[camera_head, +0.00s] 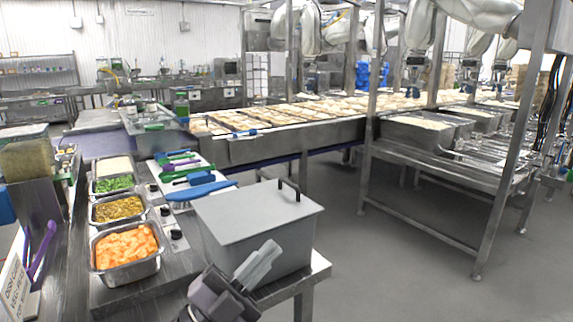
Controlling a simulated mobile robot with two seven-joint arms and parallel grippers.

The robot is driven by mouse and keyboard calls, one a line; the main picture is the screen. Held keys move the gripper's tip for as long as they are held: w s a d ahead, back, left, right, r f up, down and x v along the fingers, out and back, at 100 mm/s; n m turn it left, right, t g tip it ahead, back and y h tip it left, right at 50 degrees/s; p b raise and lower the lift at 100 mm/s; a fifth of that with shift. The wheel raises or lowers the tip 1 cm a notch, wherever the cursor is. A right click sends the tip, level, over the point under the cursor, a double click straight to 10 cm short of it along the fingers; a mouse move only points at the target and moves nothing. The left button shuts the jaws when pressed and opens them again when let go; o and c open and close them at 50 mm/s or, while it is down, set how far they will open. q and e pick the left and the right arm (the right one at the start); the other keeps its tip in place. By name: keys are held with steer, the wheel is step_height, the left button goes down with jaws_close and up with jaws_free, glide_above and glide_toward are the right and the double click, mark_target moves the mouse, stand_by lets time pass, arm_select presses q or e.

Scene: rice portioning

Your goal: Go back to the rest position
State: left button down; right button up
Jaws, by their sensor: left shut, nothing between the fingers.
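My left gripper (266,252) is at the bottom middle, with its grey fingers closed together and nothing between them. It appears in front of the lower side of a grey lidded box (250,212) with a dark handle. I cannot tell whether it touches the box. My right gripper is not in view.
The box stands on a steel counter (182,285). To its left are steel pans of orange pieces (127,248), a yellow-brown mix (118,208) and greens (114,184). Blue and green utensils (200,189) lie behind. A conveyor with trays (260,118) runs beyond. Open floor (390,270) is right.

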arm_select(q)
steer(key=a+f+n+t+y, duration=0.4)
steer(key=a+f+n+y, duration=0.3)
steer(key=f+n+y, duration=0.5)
steer(key=s+a+f+n+g+y, duration=0.3)
steer(key=s+a+f+n+g, duration=0.1)
steer(key=s+f, duration=0.5)
steer(key=s+a+f+n+g+y+p, duration=0.1)
steer(key=s+a+f, duration=0.5)
steer(key=f, duration=0.8)
steer(key=s+n+g+y, duration=0.1)
steer(key=s+n+g, duration=0.1)
steer(key=s+n, duration=0.1)
steer(key=shift+s+f+g+y, duration=0.15)
steer(key=shift+f+g+y, duration=0.05)
steer(key=shift+g+y, duration=0.2)
